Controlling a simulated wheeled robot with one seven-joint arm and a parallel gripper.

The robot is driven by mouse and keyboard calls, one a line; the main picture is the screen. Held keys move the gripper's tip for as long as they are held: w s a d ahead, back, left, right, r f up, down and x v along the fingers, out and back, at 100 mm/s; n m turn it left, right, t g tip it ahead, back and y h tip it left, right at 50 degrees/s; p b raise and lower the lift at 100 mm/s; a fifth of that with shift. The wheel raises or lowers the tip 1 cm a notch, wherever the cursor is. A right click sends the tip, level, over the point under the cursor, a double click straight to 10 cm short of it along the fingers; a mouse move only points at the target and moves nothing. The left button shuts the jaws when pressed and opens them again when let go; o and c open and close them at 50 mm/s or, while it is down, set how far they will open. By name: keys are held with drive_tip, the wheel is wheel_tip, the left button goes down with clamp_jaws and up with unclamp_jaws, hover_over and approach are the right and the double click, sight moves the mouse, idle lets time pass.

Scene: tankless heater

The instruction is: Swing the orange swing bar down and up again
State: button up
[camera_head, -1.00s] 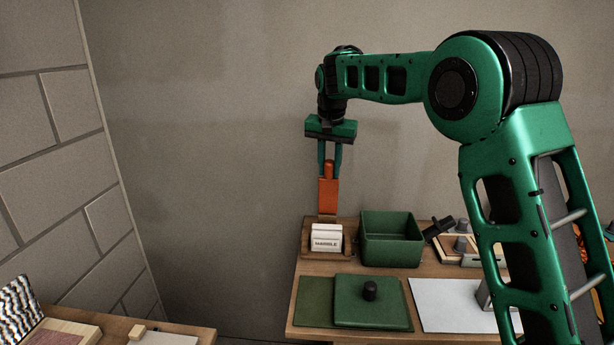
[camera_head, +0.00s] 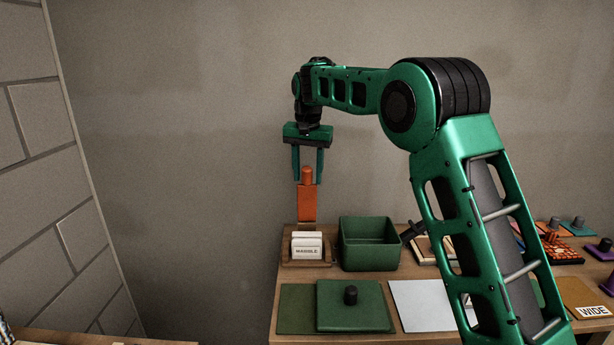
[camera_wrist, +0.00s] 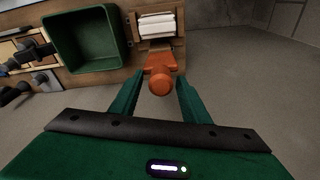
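The orange swing bar (camera_head: 307,200) stands upright at the back of a wooden holder on the table, with a rounded knob on its top end. My gripper (camera_head: 307,178) is above it, pointing down. Its fingers are spread, with the knob between the fingertips and a gap on each side. In the wrist view, the orange bar (camera_wrist: 159,72) shows between the open fingers of my gripper (camera_wrist: 158,85), its knob facing the camera. Nothing is held.
White cards with a printed label (camera_head: 307,245) stand in the wooden holder before the bar. A green open box (camera_head: 370,244) is just right of it. A green lid with a black knob (camera_head: 352,310) lies in front. Dark clamp-like parts (camera_head: 411,231) are further right.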

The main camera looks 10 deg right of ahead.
drive_tip(key=r, duration=0.3)
drive_tip(key=s+r, duration=0.1)
drive_tip(key=r, duration=0.6)
drive_tip(key=shift+s+a+r, duration=0.15)
drive_tip(key=shift+s+r, duration=0.1)
idle(0.9)
